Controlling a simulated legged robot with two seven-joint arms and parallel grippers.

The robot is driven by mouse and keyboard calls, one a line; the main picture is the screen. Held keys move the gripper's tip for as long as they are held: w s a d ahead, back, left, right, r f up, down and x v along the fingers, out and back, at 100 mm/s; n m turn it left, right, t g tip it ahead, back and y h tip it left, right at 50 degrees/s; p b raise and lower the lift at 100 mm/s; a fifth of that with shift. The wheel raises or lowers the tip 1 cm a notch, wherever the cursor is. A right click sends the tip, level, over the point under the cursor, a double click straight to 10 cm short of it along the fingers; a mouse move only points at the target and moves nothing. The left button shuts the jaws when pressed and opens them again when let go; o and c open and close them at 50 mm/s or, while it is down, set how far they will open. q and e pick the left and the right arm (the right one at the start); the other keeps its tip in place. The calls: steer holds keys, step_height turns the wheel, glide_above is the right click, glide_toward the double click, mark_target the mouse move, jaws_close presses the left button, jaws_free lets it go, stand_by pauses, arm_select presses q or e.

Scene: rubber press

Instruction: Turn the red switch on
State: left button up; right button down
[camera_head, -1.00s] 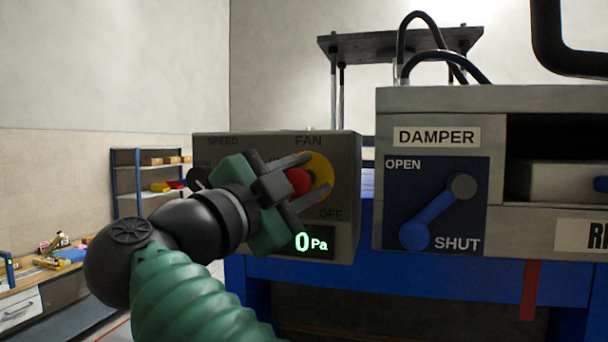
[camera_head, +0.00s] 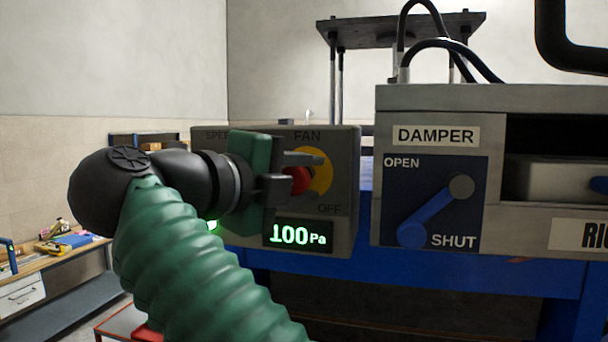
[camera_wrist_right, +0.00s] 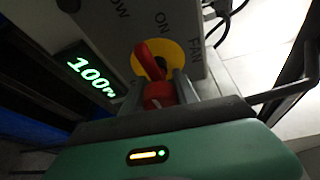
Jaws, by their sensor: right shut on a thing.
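The red switch (camera_head: 298,180) sits on a yellow disc (camera_head: 320,174) on the grey fan box (camera_head: 345,215). My right gripper (camera_head: 303,173) is shut on the red switch, its fingers on either side of it and partly hiding it. In the right wrist view, the red switch (camera_wrist_right: 150,62) stands between the fingers before the yellow disc (camera_wrist_right: 181,53), near the ON label. The display (camera_head: 298,235) reads 100 Pa. My left gripper is not in view.
To the right, the damper panel (camera_head: 400,200) has a blue lever (camera_head: 437,213) pointing down toward SHUT. A bench (camera_head: 30,270) with small items stands at the lower left. Black hoses (camera_head: 455,50) run above the machine.

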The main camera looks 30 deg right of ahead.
steer(key=shift+w+a+f, duration=0.1)
steer(key=shift+f, duration=0.25)
steer(key=c, duration=1.2)
jaws_free()
steer(key=shift+o, duration=1.3)
steer(key=shift+r, duration=0.15)
steer(key=p+v, duration=0.3)
steer(key=v, duration=1.3)
steer(key=shift+a+r+p, duration=0.15)
steer(key=shift+a+p, duration=0.1)
steer(key=shift+p, duration=0.1)
